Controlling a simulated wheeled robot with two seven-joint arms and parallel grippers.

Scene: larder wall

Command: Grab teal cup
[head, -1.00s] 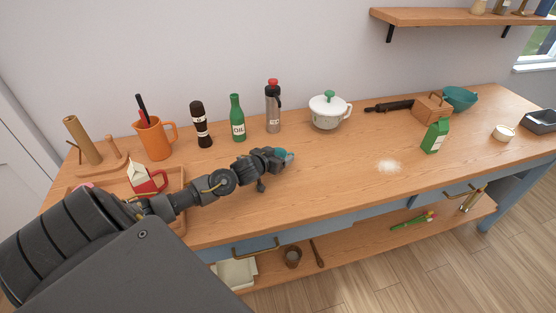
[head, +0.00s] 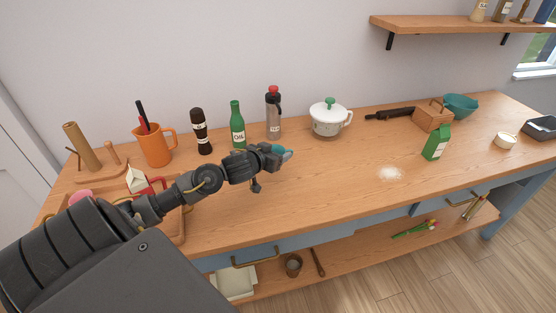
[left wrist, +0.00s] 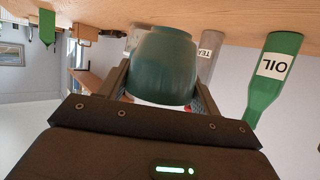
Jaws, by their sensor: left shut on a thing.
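The teal cup (left wrist: 163,65) fills the middle of the left wrist view, between the two fingers of my left gripper (left wrist: 160,95). In the head view only a small teal part of the cup (head: 287,154) shows past the left gripper (head: 278,154); the rest is hidden by the gripper. My left gripper is shut on the cup, above the front middle of the wooden counter (head: 330,190). I cannot tell for sure how far the cup is from the counter top. My right gripper is not in view.
An orange jug (head: 154,148) is at left.

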